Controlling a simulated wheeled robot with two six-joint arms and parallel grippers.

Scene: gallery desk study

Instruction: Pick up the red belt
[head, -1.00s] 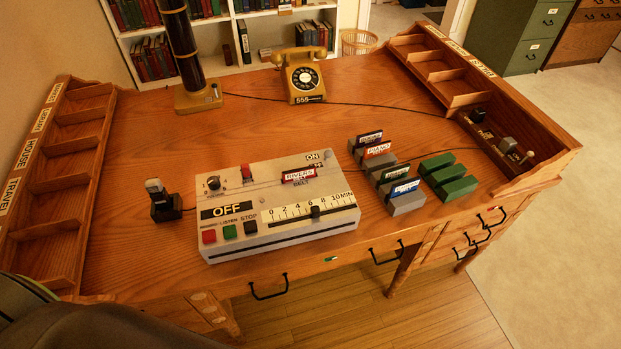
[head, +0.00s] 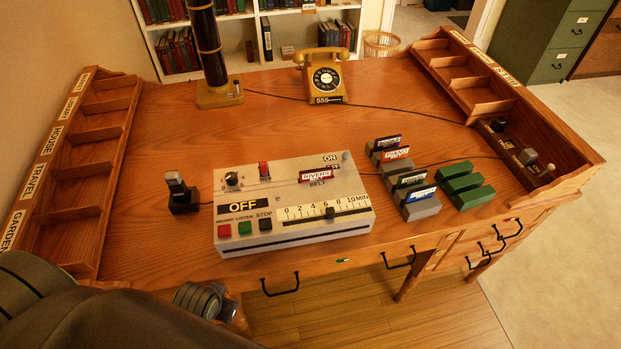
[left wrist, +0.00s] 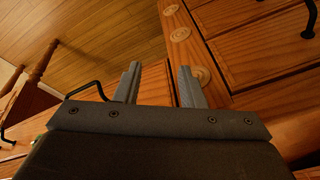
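A second red-labelled cartridge (head: 396,153) stands in the grey rack (head: 424,208) to the right, among blue and dark ones. My left gripper (left wrist: 159,82) is open and empty in the left wrist view, facing the desk's drawer fronts, away from both red cartridges. In the head view my left arm is at the lower left, and its fingertips cannot be made out. My right gripper is not in view.
A green rack (head: 465,187) stands empty right of the grey one. A small dark device (head: 182,195) stands left of the machine. A yellow telephone (head: 325,78) and dark column (head: 208,50) stand behind. Raised compartments line both desk sides.

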